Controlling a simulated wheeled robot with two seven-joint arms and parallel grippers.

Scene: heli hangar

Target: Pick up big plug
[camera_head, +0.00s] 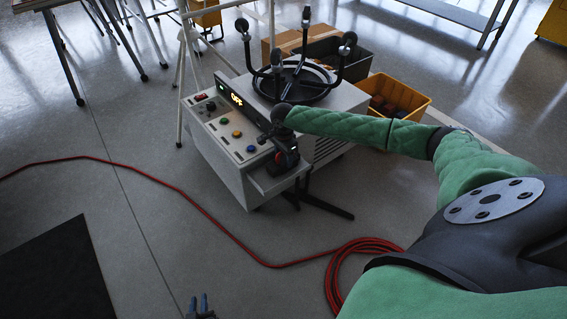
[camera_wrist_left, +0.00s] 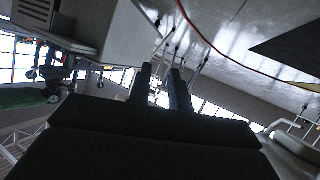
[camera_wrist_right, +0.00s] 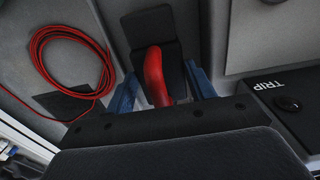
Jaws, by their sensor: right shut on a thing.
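The big plug seems to be the curved red part (camera_wrist_right: 155,75) in the right wrist view, standing against a dark rectangular block (camera_wrist_right: 150,28). My right gripper (camera_wrist_right: 163,85) has its blue fingers on either side of the red part and is shut on it. In the head view my right gripper (camera_head: 283,160) is at the front corner of the white control unit (camera_head: 228,150), where the plug is mostly hidden by the gripper and arm. My left gripper (camera_head: 199,303) is low at the bottom edge, its fingers apart and empty; they also show in the left wrist view (camera_wrist_left: 160,85).
The unit's panel has coloured buttons and a lit display (camera_head: 237,99). A black ring with upright posts (camera_head: 300,82) sits on top. A yellow bin (camera_head: 412,88) stands behind. A red cable (camera_head: 230,232) runs over the floor to a coil.

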